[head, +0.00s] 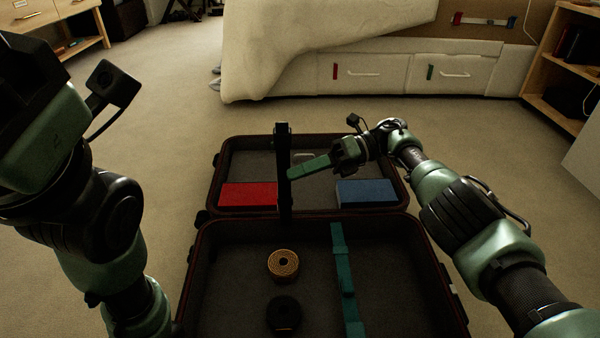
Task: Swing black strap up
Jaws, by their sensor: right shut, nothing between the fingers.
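The black strap (283,150) stands upright near the hinge line of the open suitcase (197,262), with its top above the lid's far edge. My right gripper (292,173) reaches in from the right over the lid half. Its green fingers are shut with nothing between them. Their tips are right beside the strap's right side; I cannot tell whether they touch. A teal strap (338,240) lies lengthwise in the near half. My left arm fills the left side; its fingers are out of view.
A red block (247,195) and a blue block (366,192) lie in the lid half. A tan roll (283,262) and a black roll (284,312) lie in the near half. Carpet (170,130) is clear around the suitcase; a bed with drawers (370,74) stands behind.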

